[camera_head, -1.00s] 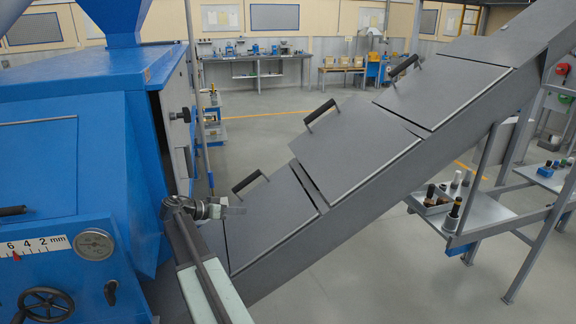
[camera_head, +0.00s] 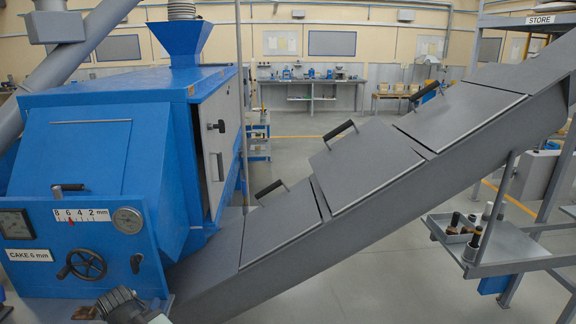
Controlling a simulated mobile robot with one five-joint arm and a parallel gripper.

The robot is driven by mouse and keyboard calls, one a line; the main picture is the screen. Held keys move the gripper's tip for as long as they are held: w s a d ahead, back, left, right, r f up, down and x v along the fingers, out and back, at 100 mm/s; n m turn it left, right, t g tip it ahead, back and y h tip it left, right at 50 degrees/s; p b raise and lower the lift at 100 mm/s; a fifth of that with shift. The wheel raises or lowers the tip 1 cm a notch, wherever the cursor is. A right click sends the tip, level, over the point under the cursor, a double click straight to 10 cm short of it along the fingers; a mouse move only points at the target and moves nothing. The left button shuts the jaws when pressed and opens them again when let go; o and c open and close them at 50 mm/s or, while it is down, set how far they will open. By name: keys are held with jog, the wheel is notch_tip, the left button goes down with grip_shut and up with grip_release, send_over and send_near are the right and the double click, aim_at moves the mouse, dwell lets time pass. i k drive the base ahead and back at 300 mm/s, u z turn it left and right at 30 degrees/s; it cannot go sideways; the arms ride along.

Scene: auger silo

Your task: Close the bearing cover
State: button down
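A grey inclined auger trough carries three flat grey covers with black bar handles: a lower cover (camera_head: 278,226), a middle cover (camera_head: 366,165) and an upper cover (camera_head: 460,113). The middle cover appears to sit a little proud of its neighbours, with a dark gap at its lower left edge. The lower and upper covers look flush. Which one is the bearing cover I cannot tell. My gripper (camera_head: 86,312) is low at the bottom edge, left of the trough, in front of the blue machine and apart from the covers. Its fingers are too unclear to read.
The blue machine (camera_head: 85,165) with dial, handwheel (camera_head: 86,264) and scale stands at left. Its grey side door (camera_head: 221,130) stands beside the trough. A metal shelf (camera_head: 505,248) with bottles and a tray stands at right. Open floor (camera_head: 400,275) lies before the trough.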

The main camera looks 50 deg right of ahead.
aim_at(370, 157)
jog(key=u, duration=1.6)
jog(key=k, duration=1.15)
jog(key=z, duration=1.5)
jog(key=i, duration=0.9)
